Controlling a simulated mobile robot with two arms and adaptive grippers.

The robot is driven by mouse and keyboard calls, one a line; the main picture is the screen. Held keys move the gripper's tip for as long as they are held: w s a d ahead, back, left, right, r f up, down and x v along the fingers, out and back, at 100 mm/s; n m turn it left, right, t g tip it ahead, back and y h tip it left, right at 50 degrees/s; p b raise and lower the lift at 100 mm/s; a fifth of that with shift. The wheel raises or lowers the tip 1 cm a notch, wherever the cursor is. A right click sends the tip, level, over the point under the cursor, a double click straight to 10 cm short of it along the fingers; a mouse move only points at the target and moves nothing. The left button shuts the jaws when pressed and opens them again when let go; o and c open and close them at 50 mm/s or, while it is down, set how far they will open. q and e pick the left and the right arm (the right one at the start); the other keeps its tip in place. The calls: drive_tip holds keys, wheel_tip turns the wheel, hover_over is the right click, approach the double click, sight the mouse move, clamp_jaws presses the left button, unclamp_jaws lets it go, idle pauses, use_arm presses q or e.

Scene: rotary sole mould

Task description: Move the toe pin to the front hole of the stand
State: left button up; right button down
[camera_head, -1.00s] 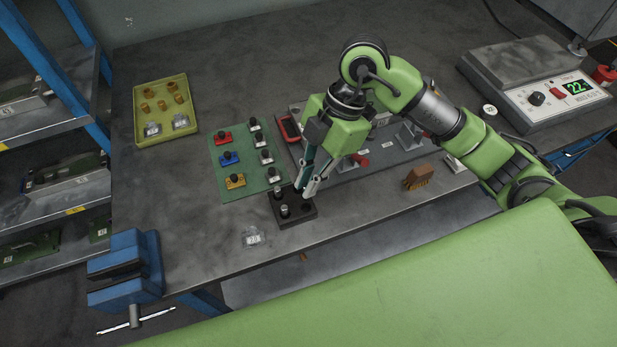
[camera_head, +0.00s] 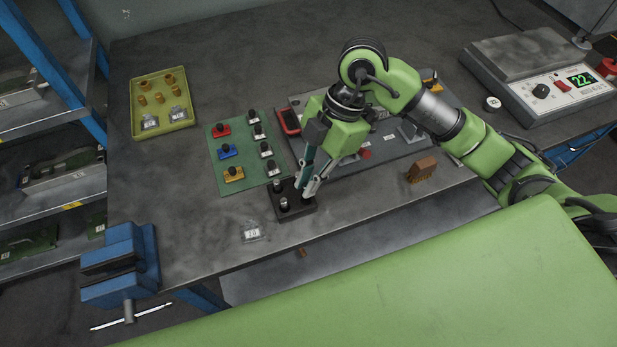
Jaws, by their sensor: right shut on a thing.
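The black stand (camera_head: 306,209) lies near the front edge of the bench, with two metal-topped pins standing in its left side: a rear pin (camera_head: 277,185) and a front pin (camera_head: 283,204). My right gripper (camera_head: 305,192) points down at the right part of the stand, just right of these pins. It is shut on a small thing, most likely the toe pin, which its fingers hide. I cannot tell whether the held thing sits in a hole or is just above it. My left gripper is not in view.
A green mat (camera_head: 222,183) with red, blue, yellow and dark-knobbed pieces lies left of the stand. A clear labelled bag (camera_head: 252,232) lies in front. A brown brush (camera_head: 422,170) is to the right. A yellow tray (camera_head: 136,122) and blue vise (camera_head: 122,264) are at left.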

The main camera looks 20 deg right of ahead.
drive_tip(key=shift+r, duration=0.15)
drive_tip(key=shift+a+f, duration=0.1)
drive_tip(key=shift+f, duration=0.15)
idle(0.5)
drive_tip(key=shift+f+b, duration=0.55)
drive_tip(key=shift+f, duration=0.7)
idle(0.7)
drive_tip(key=shift+f, duration=0.1)
idle(0.6)
drive_tip(key=c, duration=1.6)
unclamp_jaws()
drive_tip(key=shift+o, duration=0.2)
